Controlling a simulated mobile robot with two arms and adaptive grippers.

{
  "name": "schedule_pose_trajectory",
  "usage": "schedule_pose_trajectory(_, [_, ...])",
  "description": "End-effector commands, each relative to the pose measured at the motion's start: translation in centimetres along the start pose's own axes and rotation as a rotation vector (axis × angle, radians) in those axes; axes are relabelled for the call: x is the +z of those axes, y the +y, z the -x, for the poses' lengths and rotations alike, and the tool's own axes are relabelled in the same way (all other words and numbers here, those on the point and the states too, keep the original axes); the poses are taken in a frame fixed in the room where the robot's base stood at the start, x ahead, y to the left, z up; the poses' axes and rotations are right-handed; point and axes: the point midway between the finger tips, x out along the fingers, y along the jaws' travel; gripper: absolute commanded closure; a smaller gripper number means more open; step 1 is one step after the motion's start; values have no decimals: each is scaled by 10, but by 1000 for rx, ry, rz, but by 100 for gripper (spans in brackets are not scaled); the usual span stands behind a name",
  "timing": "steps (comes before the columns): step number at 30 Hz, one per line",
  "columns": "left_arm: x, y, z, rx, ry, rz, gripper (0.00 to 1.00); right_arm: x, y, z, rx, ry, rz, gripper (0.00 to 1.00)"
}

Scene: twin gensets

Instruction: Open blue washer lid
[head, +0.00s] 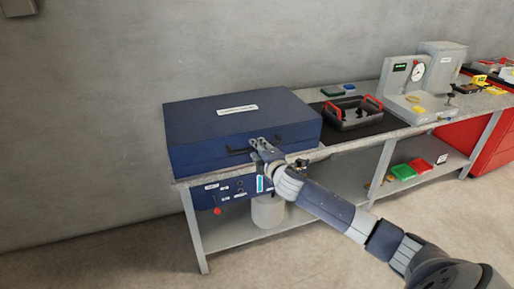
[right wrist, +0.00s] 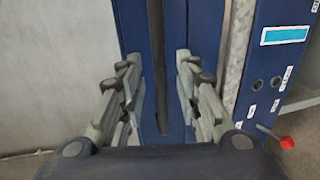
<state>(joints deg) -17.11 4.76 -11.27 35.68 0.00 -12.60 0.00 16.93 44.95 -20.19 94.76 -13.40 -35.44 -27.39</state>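The blue washer (head: 190,160) is a wide box at the left end of the bench, and its lid (head: 215,120) looks closed. A white label lies on top of the lid. A dark bar handle (head: 236,151) runs along the lid's front. My right gripper (head: 258,147) is at this handle, partly covering it. In the right wrist view the handle (right wrist: 156,50) passes between the two open fingers of my right gripper (right wrist: 157,63), with gaps visible on both sides. My left gripper is not in view.
A blue control panel (head: 208,197) with a red knob (head: 217,211) hangs below the bench edge, beside a pale container (head: 267,210). A black tray with red handles (head: 352,112) stands right of the washer. A grey gauge stand (head: 405,80) is farther right. The wall is behind.

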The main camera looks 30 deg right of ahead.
Motion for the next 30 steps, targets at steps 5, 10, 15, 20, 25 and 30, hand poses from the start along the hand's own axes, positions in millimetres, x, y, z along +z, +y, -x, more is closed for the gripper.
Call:
schedule_pose_trajectory(5, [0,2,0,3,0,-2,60,0,0,-16,0,0,-1,69])
schedule_pose_trajectory(10, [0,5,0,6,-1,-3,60,0,0,-22,0,0,-1,69])
schedule_pose_trajectory(15, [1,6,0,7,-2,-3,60,0,0,-22,-1,0,0,69])
schedule_pose_trajectory(20, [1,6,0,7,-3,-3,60,0,0,-22,0,0,0,83])
schedule_pose_trajectory(25, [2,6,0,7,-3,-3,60,0,0,-22,-1,0,0,100])
schedule_pose_trajectory(30, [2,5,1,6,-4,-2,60,0,0,-22,-2,0,0,100])
